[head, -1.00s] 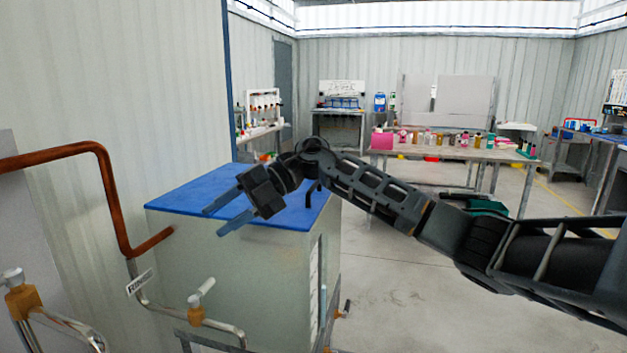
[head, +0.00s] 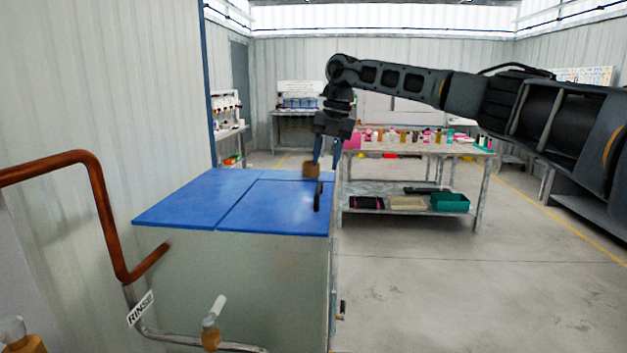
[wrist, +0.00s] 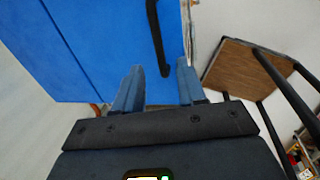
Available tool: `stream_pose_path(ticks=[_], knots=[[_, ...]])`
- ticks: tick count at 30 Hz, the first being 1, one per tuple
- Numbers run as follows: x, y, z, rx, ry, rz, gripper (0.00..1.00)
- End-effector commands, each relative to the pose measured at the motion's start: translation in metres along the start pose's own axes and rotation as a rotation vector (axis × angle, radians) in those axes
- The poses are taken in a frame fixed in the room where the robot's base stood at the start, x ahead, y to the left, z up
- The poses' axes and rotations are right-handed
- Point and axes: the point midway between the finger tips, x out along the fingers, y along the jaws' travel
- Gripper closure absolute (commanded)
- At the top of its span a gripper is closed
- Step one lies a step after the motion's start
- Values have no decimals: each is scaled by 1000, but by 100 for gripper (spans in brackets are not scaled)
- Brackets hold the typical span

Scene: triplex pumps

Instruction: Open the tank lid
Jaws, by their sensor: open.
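The tank (head: 250,275) is a pale grey box at the left in the head view, with a flat blue top. The tank lid (head: 275,208) is the right-hand blue panel, lying flat beside a thin seam. A black bar handle (head: 318,196) stands on it near its right edge. My gripper (head: 326,166) points down above the handle end of the lid, open and empty. In the wrist view, the handle (wrist: 157,38) lies ahead of my open gripper (wrist: 160,67), with its near end in line with the gap between the blue fingers. I see no contact.
A stool with a brown seat (wrist: 238,78) stands close to the tank's right side in the wrist view. A copper pipe (head: 95,190) and a valve (head: 212,325) are at the tank's left front. A long table (head: 420,150) stands behind. The floor at right is clear.

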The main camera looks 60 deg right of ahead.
Motion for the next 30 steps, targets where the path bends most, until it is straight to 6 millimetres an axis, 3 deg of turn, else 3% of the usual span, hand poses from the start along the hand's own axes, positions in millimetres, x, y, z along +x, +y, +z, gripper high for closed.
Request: stream_pose_path(ticks=[6,12,23,30], knots=[[35,1,-2,-2,5,2,60],[56,2,-1,-3,3,3,60],[63,1,-1,-3,2,2,60],[63,1,-1,-3,2,2,82]])
